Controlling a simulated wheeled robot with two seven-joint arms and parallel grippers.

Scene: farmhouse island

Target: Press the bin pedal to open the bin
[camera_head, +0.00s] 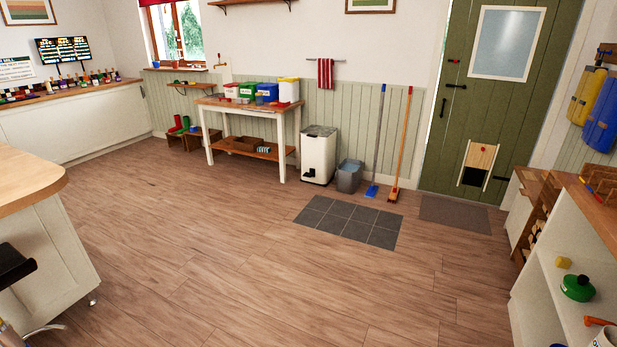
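The bin (317,158) is a white, upright box with a dark top edge. It stands against the green panelled wall in the middle background, just right of the wooden side table. Its lid looks closed. A small dark detail low on its front may be the pedal, but it is too small to tell. Neither of my grippers shows in the view, and the bin is far across the room from me.
A grey bucket (349,177), a blue broom (377,150) and an orange broom (401,150) stand right of the bin. The side table (284,112) is on its left. Grey tiles (348,221) lie in front. The wooden floor (225,240) is clear. An island (45,250) stands left, shelves right.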

